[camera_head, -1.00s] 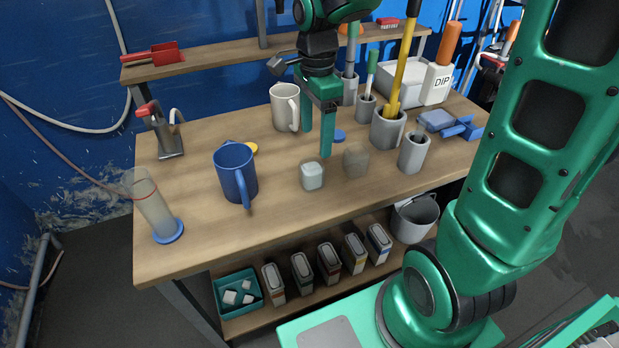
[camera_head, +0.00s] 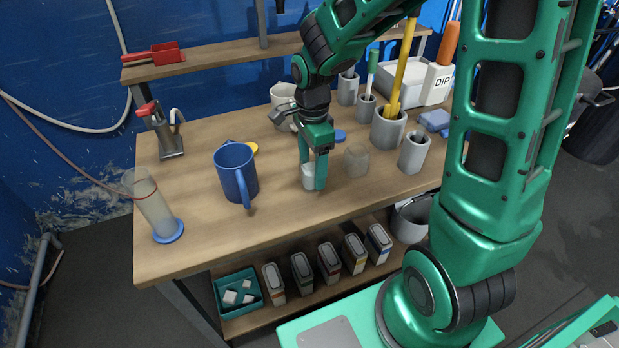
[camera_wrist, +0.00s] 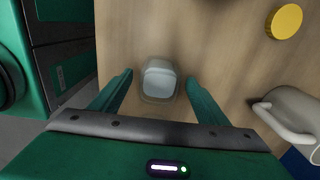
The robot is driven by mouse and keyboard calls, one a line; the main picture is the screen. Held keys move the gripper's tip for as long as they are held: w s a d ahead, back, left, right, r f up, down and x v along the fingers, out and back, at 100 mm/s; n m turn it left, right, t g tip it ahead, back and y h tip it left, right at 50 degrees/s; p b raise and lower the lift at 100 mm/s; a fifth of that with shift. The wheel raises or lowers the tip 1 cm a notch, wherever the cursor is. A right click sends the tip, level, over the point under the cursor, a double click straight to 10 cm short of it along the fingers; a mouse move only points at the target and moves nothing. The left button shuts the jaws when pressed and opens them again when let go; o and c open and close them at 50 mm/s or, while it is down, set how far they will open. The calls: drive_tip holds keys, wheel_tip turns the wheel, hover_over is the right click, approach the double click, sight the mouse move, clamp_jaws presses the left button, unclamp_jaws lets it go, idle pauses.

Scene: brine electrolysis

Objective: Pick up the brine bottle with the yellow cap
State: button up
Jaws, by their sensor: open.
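A small clear, squarish jar (camera_head: 308,184) with pale contents stands on the bench, partly hidden by a finger. In the wrist view the jar (camera_wrist: 160,80) shows from above with no cap visible on it. My gripper (camera_head: 313,176) is open and low over it, pointing down. In the wrist view my gripper's fingers (camera_wrist: 159,77) are on either side of the jar, with a gap each side. A yellow round cap (camera_head: 252,149) lies behind the blue mug; it also shows in the wrist view (camera_wrist: 285,21). I see no bottle wearing a yellow cap.
A brownish jar (camera_head: 356,161) stands close right of my gripper, with a grey cup (camera_head: 414,152) beyond. A blue mug (camera_head: 236,172) is to the left, a cream mug (camera_head: 281,98) behind. A blue disc (camera_head: 340,135) lies behind. The bench front (camera_head: 240,235) is clear.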

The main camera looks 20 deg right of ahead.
drive_tip(key=shift+f, duration=0.2)
drive_tip(key=c, duration=1.3)
drive_tip(key=shift+r, duration=0.15)
